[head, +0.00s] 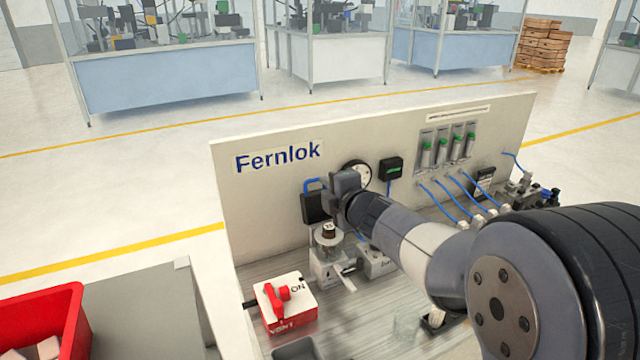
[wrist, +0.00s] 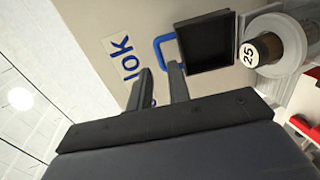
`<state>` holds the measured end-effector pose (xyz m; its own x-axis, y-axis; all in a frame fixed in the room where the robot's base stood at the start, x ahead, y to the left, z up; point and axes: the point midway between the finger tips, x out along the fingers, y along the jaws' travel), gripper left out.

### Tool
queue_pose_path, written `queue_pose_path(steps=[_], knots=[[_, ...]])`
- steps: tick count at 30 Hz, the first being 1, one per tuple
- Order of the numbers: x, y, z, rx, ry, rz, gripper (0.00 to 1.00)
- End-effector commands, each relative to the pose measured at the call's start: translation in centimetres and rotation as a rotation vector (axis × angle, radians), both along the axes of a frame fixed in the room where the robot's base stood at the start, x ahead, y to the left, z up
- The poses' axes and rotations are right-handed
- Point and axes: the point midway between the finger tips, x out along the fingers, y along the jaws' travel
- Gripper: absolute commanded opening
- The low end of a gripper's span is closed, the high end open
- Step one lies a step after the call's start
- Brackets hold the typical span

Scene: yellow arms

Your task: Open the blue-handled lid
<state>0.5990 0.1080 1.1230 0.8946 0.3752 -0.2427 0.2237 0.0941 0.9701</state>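The blue-handled lid is a dark square panel (head: 315,206) on the upright board, right of and below the "Fernlok" lettering. It appears closed. Its blue handle (head: 313,183) is along its top edge. In the wrist view the black lid (wrist: 206,43) shows with the blue handle (wrist: 158,44) on its left side. My gripper (wrist: 160,70) has two dark fingers apart with a gap between them. The handle is just beyond the fingertips; I cannot tell whether the right finger touches it. In the head view my gripper (head: 335,186) is beside the lid and partly hides it.
A round gauge (head: 356,174) is behind my wrist. A white box with a red switch (head: 284,303) is lower on the bench. A red bin (head: 40,318) is at far left. Space in front of the lettering is clear.

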Motion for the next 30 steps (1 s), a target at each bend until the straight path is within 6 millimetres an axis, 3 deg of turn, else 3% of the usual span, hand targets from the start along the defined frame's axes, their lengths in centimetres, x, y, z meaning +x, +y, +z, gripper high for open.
queue_pose_path(steps=[9, 23, 30], knots=[[3.8, 1.6, -1.1, 0.000, 0.001, 0.000, 0.18], [4.6, 1.9, -1.2, 0.001, 0.000, -0.001, 0.18], [4.6, 1.9, -1.2, 0.001, 0.000, -0.001, 0.00]])
